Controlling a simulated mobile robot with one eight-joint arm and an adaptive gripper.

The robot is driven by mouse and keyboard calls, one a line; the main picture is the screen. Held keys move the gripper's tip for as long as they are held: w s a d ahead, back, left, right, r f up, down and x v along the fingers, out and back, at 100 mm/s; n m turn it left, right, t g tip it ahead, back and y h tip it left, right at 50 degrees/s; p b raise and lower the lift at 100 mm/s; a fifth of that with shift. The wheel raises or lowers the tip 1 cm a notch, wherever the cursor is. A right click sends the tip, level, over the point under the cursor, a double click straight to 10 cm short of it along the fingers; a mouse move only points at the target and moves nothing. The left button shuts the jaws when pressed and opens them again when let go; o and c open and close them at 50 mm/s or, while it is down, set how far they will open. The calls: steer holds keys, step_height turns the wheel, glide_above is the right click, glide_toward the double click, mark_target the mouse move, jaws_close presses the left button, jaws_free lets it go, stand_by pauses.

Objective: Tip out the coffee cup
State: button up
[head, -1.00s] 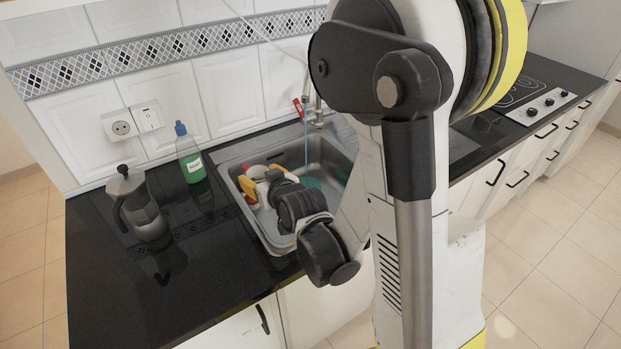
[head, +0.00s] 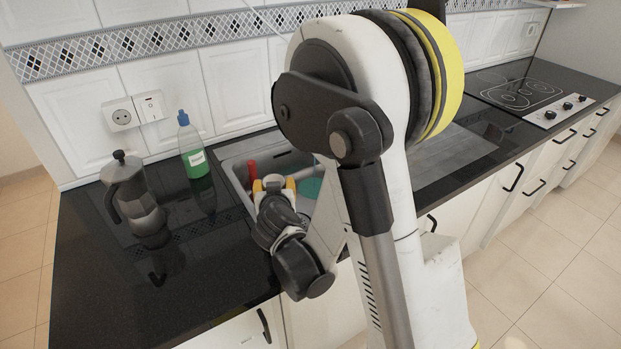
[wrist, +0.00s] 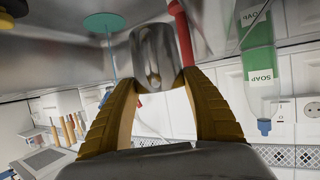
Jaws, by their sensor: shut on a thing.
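My gripper (head: 272,186) is over the near left part of the sink in the head view, with my arm hiding much of it. In the wrist view, its two yellow-brown fingers (wrist: 160,78) are shut on a shiny grey metal cup (wrist: 155,55). The wrist view is upside down, with the sink (wrist: 55,25) at the top. The cup's mouth, contents and exact tilt cannot be made out. The sink's rim also shows in the head view (head: 236,186).
A red object (wrist: 182,35) and a teal disc (wrist: 103,22) are in the sink. A thin blue water stream (wrist: 110,60) runs down near the disc. A green soap bottle (head: 194,150) and a moka pot (head: 133,195) stand on the counter left of the sink.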

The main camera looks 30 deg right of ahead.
steer(key=shift+d, duration=0.1)
steer(key=shift+w+d+f+m+y, duration=0.1)
steer(key=shift+d+f+m+y, duration=0.1)
steer(key=shift+d+m+y, duration=0.2)
steer(key=shift+d+f+m+y, duration=0.2)
steer(key=shift+d+y, duration=0.1)
steer(key=shift+d, duration=0.2)
steer(key=shift+w+d+r+m+g+y, duration=0.1)
steer(key=shift+d+r+m+g+y, duration=0.15)
steer(key=shift+d+m+y, duration=0.3)
steer(key=shift+w+d+r+m+g+y, duration=0.1)
steer(key=shift+d+r+m+g+y, duration=0.15)
steer(key=shift+d, duration=0.55)
steer(key=shift+w+d+r+m+g+y, duration=0.1)
steer(key=shift+d+r+m+g+y, duration=0.15)
steer(key=shift+d+m+y, duration=0.3)
steer(key=shift+w+d+r+y+p, duration=0.1)
steer(key=shift+d+y+p, duration=0.15)
steer(key=shift+d+p, duration=0.35)
steer(key=shift+d+r+m+g+y+p, duration=0.25)
steer(key=shift+d+m+y+p, duration=0.15)
steer(key=shift+m+y+p, duration=0.25)
steer(key=shift+w+d+r+m+y+p, duration=0.1)
steer(key=shift+d+r+m+y+p, duration=0.2)
steer(key=shift+m+y, duration=0.45)
steer(key=shift+w+d+r+m+y+p, duration=0.15)
steer(key=shift+d+m+y, duration=0.2)
steer(key=shift+y, duration=0.65)
stand_by(1.1)
